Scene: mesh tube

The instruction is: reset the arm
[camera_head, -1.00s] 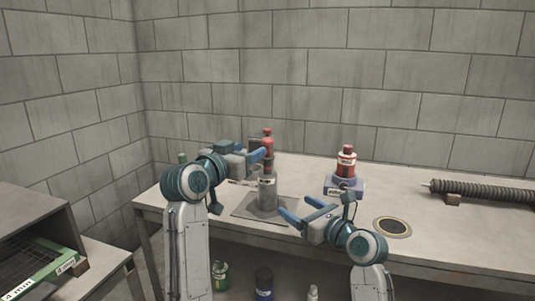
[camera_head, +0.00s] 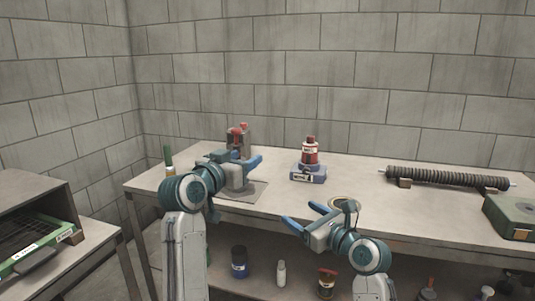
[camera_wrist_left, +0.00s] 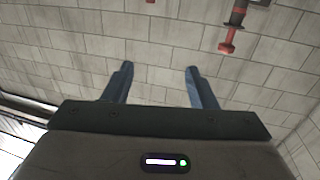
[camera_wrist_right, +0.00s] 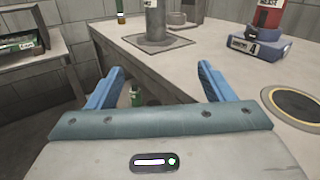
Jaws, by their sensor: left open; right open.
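My left gripper (camera_head: 250,161) is raised above the left part of the table, in front of a grey cylinder stand with a red top (camera_head: 238,134). Its fingers (camera_wrist_left: 157,82) are apart with nothing between them in the left wrist view. It hides much of the stand, and I cannot tell whether they touch. My right gripper (camera_head: 299,213) is by the table's front edge, left of the round ring plate (camera_head: 345,203). Its fingers (camera_wrist_right: 160,84) are apart and empty in the right wrist view.
A red bottle (camera_head: 310,150) stands on a blue base (camera_head: 308,174) on the table (camera_head: 400,215). A dark ribbed tube (camera_head: 445,178) rests on supports at the right, behind a green box (camera_head: 511,214). A side bench with a green-edged tray (camera_head: 35,249) is at left. Several containers are below.

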